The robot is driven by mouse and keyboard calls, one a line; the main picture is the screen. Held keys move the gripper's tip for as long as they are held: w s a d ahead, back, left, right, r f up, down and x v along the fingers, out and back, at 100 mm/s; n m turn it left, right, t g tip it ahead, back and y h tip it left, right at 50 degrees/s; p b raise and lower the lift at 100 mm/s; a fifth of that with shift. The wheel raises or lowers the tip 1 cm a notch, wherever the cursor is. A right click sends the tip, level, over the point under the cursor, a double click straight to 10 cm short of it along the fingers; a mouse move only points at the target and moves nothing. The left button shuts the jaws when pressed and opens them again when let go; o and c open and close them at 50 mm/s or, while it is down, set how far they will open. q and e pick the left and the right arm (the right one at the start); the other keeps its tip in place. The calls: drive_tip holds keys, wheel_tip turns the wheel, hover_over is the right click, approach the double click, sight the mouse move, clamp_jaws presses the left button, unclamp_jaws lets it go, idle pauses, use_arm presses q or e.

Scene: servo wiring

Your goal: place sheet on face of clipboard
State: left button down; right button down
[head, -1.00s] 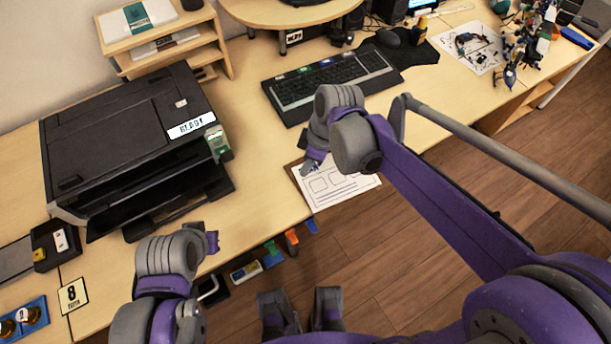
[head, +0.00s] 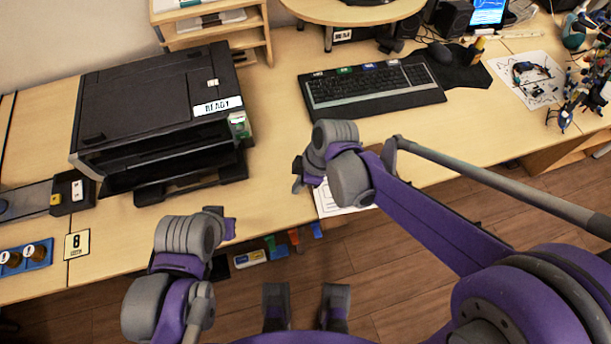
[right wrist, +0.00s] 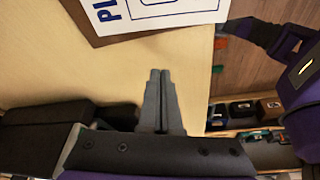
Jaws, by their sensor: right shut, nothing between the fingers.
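The white sheet (head: 338,203), with printed lines, lies near the table's front edge, partly hidden by my right arm in the head view. In the right wrist view the sheet (right wrist: 160,14) shows blue print and lies over the brown clipboard (right wrist: 84,22). A strip of the clipboard shows along the sheet's edge. My right gripper (head: 298,182) is shut and empty, just left of the sheet. In the right wrist view its fingers (right wrist: 157,75) are together over bare table, apart from the clipboard. My left gripper (head: 230,228) is at the table's front edge; its opening is unclear.
A black printer (head: 160,110) stands on the left of the table. A keyboard (head: 370,88) lies behind the sheet. Small coloured bins (head: 250,258) hang below the table's front edge. Bare table lies between the printer and the right gripper.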

sight(313, 194)
use_arm(q)
drive_tip(key=shift+f, duration=0.25)
use_arm(e)
drive_tip(key=shift+x, duration=1.1)
drive_tip(key=d, duration=0.3)
drive_tip(key=shift+d, duration=0.2)
use_arm(q)
drive_tip(key=shift+r, duration=0.2)
use_arm(e)
drive_tip(key=shift+d, duration=0.3)
drive_tip(key=shift+d+r, duration=0.1)
use_arm(q)
drive_tip(key=shift+f, duration=0.1)
use_arm(e)
drive_tip(key=shift+d, duration=0.8)
